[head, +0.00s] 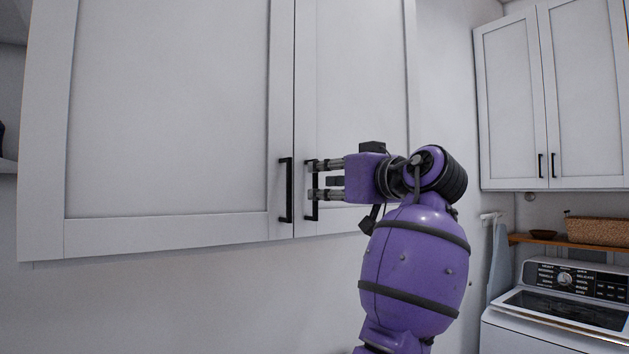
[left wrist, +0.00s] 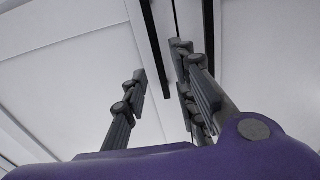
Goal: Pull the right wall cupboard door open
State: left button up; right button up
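The near white wall cupboard has two shut doors. Its right door (head: 362,75) carries a black vertical bar handle (head: 311,208) at its lower left edge. My left gripper (head: 318,180) reaches in from the right with its fingertips at this handle. The fingers stand apart. In the left wrist view, my left gripper (left wrist: 161,80) has a dark bar (left wrist: 153,42) between its separated fingertips; I cannot tell whether they touch it. A second dark bar (left wrist: 208,28) lies to the right. My right gripper is not in view.
The near cupboard's left door (head: 170,110) has its own black handle (head: 286,190) close beside the first. Another two-door wall cupboard (head: 555,95) hangs at the far right. Below it are a wooden shelf, a wicker basket (head: 597,231) and a white washing machine (head: 550,325).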

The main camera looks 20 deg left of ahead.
aim_at(317, 181)
pick_arm(q)
jog(key=x, duration=0.4)
jog(key=shift+r, duration=0.1)
grip_shut()
